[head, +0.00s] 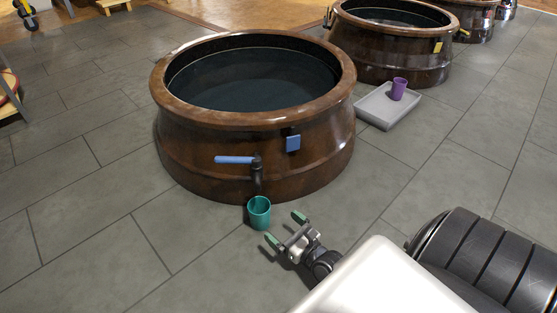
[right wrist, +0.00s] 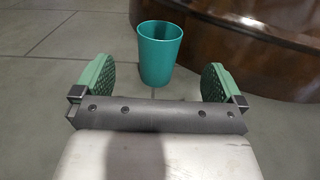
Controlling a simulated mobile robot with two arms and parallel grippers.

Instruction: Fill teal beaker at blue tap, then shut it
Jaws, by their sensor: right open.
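The teal beaker (head: 259,212) stands upright on the grey floor under the spout of the tap on the nearest brown jar (head: 200,155). The tap has a blue lever handle (head: 234,160) that points left, across the dark spout (head: 257,176). A blue square tag (head: 293,143) is on the jar beside it. My right gripper (head: 286,230) is open and empty, just in front and to the right of the beaker. In the right wrist view the beaker (right wrist: 159,52) is ahead, between the green finger pads and beyond them. My left gripper is not in view.
A grey tray (head: 378,112) with a purple beaker (head: 398,89) on it lies right of the jar. A second brown jar (head: 392,50) with a yellow tag stands behind it. The tiled floor to the left and front is clear.

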